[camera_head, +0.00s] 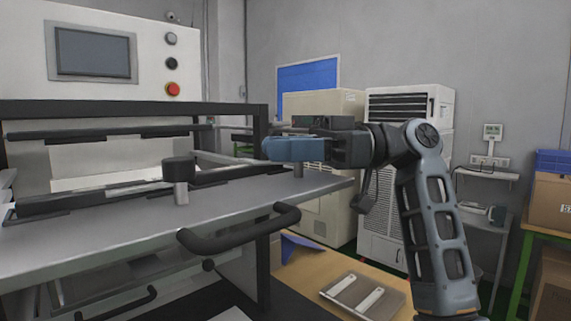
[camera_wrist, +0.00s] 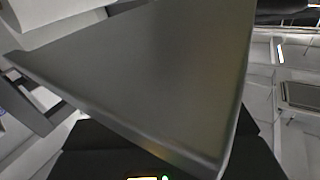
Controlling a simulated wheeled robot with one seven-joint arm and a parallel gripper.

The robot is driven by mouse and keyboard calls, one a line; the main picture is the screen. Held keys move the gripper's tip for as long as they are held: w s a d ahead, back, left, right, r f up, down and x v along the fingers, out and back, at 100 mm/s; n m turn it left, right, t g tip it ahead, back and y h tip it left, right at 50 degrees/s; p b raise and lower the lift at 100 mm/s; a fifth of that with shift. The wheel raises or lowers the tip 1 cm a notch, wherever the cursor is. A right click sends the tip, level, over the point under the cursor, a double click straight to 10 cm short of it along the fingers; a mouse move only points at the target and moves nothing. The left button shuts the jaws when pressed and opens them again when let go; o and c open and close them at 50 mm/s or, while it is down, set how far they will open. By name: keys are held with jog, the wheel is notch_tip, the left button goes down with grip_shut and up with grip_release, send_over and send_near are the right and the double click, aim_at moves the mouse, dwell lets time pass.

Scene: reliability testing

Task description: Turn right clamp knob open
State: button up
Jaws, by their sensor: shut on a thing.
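The right clamp knob's grey post (camera_head: 298,171) stands on the grey worktable (camera_head: 235,205) near its right end. Its black top is hidden behind the blue fingers of my gripper (camera_head: 284,149). My gripper reaches in level from the right, directly over this post, and is shut on the knob. The left clamp knob (camera_head: 178,168), with a black cap on a grey post, stands upright further left on the table. The wrist view shows a broad grey surface close to the camera and dark parts along the bottom; no knob can be made out there.
A black handle (camera_head: 240,232) sticks out from the table's front edge. A black frame bar (camera_head: 130,109) runs across behind the knobs, below a control panel with a screen (camera_head: 95,53). A tray (camera_head: 366,296) lies on a lower wooden surface at the front.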

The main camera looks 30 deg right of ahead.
jog(key=n+g, duration=0.1)
jog(key=g, duration=0.1)
jog(key=n+g+b, duration=0.1)
jog(key=n+g, duration=0.1)
jog(key=g, duration=0.1)
jog(key=shift+s+n+g+y, duration=0.25)
jog(key=shift+n+g+y, duration=0.05)
jog(key=shift+s+n+g+h+b, duration=0.2)
jog(key=shift+n+g+h+b, duration=0.2)
jog(key=shift+n+g, duration=1.4)
jog(key=shift+m+g, duration=0.3)
jog(key=shift+g, duration=0.2)
jog(key=o, duration=1)
jog(key=shift+c, duration=0.2)
jog(key=b+v, duration=0.1)
jog(key=v, duration=0.6)
jog(key=shift+d+b, duration=0.4)
jog(key=shift+w, duration=0.1)
